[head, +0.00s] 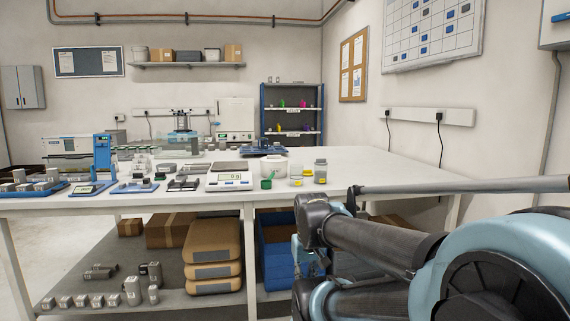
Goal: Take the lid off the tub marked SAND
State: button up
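No lettering that reads SAND can be made out at this size. A white round tub (273,163) stands on the bench to the right of the scale. A jar with a grey lid (320,171) and a yellowish band at its base stands further right, near the front edge. A small pale jar (296,175) with yellow at its bottom is left of it. I cannot tell which of these is the SAND tub. My folded arm fills the lower right; I cannot make out gripper fingers anywhere.
A small green cup (266,184) and a white scale (229,179) stand near the front of the bench (410,176). Its right part is clear. A blue crate (277,262) and stacked tan sacks (212,255) are below. Trays of small parts crowd the bench's left.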

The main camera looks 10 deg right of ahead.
aim_at(269, 159)
jog(key=i, duration=1)
